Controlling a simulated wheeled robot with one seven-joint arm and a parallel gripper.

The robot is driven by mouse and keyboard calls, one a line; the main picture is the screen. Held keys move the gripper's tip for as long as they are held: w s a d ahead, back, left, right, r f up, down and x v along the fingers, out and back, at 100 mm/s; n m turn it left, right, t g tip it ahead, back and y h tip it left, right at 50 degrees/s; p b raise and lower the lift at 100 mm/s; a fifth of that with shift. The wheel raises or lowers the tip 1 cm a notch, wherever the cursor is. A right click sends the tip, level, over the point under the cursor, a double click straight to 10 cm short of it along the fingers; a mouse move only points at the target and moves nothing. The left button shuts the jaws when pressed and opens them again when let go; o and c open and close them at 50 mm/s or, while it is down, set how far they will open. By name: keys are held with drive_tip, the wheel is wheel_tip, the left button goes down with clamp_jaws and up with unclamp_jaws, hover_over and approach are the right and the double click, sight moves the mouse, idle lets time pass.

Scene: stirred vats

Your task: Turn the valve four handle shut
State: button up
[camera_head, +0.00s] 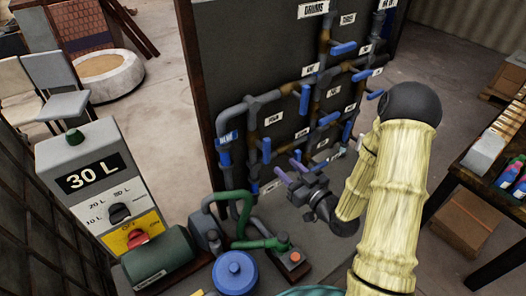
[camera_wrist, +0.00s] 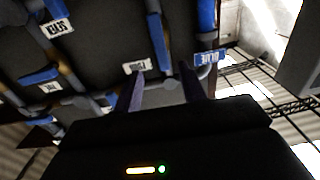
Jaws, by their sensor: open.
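The valve panel (camera_head: 240,60) carries pipes with several blue handles and white labels. A label that looks like "FOUR" (camera_head: 273,117) is at the panel's left; it also shows upside down in the wrist view (camera_wrist: 137,66). The blue handle below it, seemingly valve four's (camera_head: 266,150), hangs vertically along its pipe; it likely shows in the wrist view (camera_wrist: 157,35). My gripper (camera_head: 288,168) is open, its purple fingers pointing at the panel's lower left, below and right of that handle.
Other blue handles (camera_head: 304,98) and pipes crowd close by. A green-piped pump (camera_head: 240,205) and a blue-lidded vessel (camera_head: 235,274) stand below my gripper. A control box marked "30 L" (camera_head: 93,180) is at left. A table (camera_head: 470,175) with goods is at right.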

sight(269, 151)
drive_tip(key=p+x, duration=0.4)
drive_tip(key=x, duration=0.8)
drive_tip(key=shift+w+a, duration=0.2)
clamp_jaws()
